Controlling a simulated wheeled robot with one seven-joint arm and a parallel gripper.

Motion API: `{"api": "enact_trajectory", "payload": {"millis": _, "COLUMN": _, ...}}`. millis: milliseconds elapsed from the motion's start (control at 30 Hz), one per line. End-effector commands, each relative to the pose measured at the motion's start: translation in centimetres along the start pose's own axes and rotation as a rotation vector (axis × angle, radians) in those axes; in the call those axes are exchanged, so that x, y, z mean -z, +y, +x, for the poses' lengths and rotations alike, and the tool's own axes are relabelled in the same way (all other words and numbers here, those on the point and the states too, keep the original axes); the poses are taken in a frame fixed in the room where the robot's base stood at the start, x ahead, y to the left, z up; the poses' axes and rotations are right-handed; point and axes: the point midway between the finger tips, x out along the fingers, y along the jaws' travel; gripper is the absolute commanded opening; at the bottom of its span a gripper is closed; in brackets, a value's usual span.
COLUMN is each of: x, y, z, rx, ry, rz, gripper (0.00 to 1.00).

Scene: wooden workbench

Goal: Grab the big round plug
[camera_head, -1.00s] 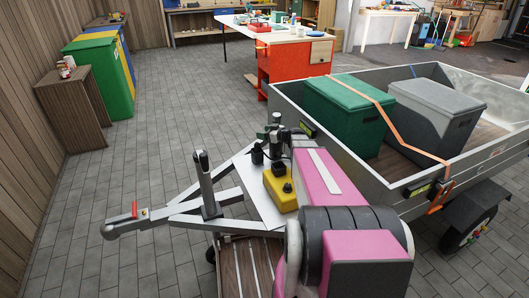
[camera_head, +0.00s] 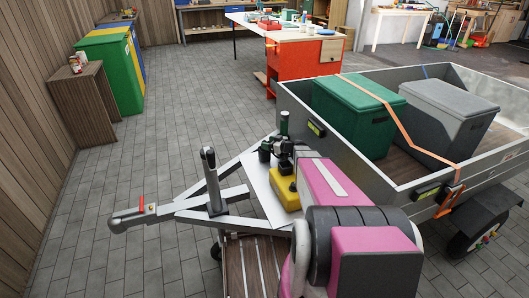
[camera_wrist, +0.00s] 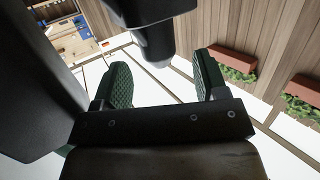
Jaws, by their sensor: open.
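I cannot make out a big round plug in either view. In the wrist view, my gripper (camera_wrist: 161,62) shows two green textured fingers, set wide apart. No object is clearly held between them; a dark rounded part shows above the gap. In the head view, my pink and black arm reaches forward over the front of a trailer. The gripper end is small there, among dark and green parts, and its fingers are hard to tell apart. The workbench (camera_head: 300,35) with an orange drawer unit stands beyond the trailer, carrying several small items too small to identify.
A small wooden cabinet (camera_head: 88,108) and green bin (camera_head: 108,75) line the left wall. The tiled floor between is clear.

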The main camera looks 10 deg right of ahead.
Motion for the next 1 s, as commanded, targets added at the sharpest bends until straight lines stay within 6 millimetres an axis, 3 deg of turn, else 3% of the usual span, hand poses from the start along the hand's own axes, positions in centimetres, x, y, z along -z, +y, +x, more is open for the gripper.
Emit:
{"api": "enact_trajectory", "payload": {"millis": 333, "x": 0.0, "y": 0.1, "z": 4.3, "rx": 0.002, "ry": 0.0, "rz": 0.0, "gripper": 0.66}}
{"api": "enact_trajectory", "payload": {"millis": 600, "x": 0.0, "y": 0.0, "z": 4.8, "rx": 0.0, "ry": 0.0, "rz": 0.0, "gripper": 0.66}}
{"api": "enact_trajectory", "payload": {"millis": 633, "x": 0.0, "y": 0.0, "z": 4.8, "rx": 0.0, "ry": 0.0, "rz": 0.0, "gripper": 0.63}}
{"api": "enact_trajectory", "payload": {"millis": 833, "x": 0.0, "y": 0.0, "z": 4.8, "rx": 0.0, "ry": 0.0, "rz": 0.0, "gripper": 0.0}}
{"api": "enact_trajectory", "payload": {"millis": 1000, "x": 0.0, "y": 0.0, "z": 4.8, "rx": 0.0, "ry": 0.0, "rz": 0.0, "gripper": 0.0}}
